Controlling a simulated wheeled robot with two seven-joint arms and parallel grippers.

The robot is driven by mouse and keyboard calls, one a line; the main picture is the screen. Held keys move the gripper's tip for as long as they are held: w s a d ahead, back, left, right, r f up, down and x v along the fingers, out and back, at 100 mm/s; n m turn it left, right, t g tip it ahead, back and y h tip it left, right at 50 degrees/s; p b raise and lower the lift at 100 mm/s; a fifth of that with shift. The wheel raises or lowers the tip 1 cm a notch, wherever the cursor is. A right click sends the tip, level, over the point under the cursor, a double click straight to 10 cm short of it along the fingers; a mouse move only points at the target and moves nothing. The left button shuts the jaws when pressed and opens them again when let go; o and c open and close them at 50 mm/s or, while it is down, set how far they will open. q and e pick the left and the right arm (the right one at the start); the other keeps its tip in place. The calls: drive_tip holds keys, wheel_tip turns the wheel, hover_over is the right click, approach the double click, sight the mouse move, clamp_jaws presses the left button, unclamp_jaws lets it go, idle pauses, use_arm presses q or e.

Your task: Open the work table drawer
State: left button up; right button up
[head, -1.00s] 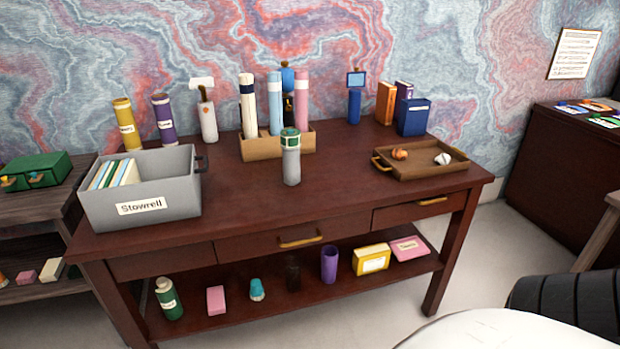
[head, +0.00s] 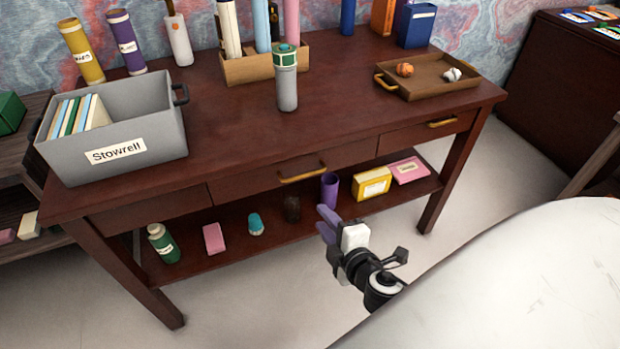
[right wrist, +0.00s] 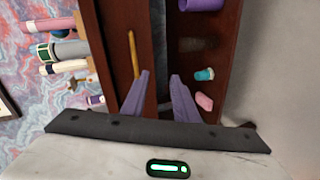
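The dark red-brown work table (head: 240,130) has a middle drawer (head: 250,184) and a right drawer (head: 400,139), both flush with its front. The middle drawer has a brass bar handle (head: 303,173); the right one has its own brass handle (head: 443,122). My right gripper (head: 320,218) is in front of the table, below and to the right of the middle handle, apart from it. In the right wrist view its two purple fingers (right wrist: 160,82) are spread with nothing between them, and a brass handle (right wrist: 132,55) shows beyond the left fingertip. My left gripper is not in view.
On the tabletop are a grey Stowrell bin (head: 165,135), a grey-green bottle (head: 286,80), a wooden organizer (head: 248,70) and a brown tray (head: 430,90). The lower shelf (head: 280,222) holds several small items, including a purple cup (head: 329,188). Floor in front is clear.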

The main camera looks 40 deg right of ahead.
sight(307, 175)
drive_tip(key=w+d, duration=0.1)
drive_tip(key=w, duration=0.3)
drive_tip(key=w+d+r+n+t, duration=0.1)
drive_tip(key=w, duration=0.3)
drive_tip(key=w+d+n, duration=0.1)
drive_tip(key=w+d, duration=0.1)
drive_tip(key=w, duration=0.2)
drive_tip(key=shift+w+r+t+h, duration=0.15)
drive_tip(key=shift+r+t+h, duration=0.05)
drive_tip(key=shift+t+h, duration=0.1)
clamp_jaws()
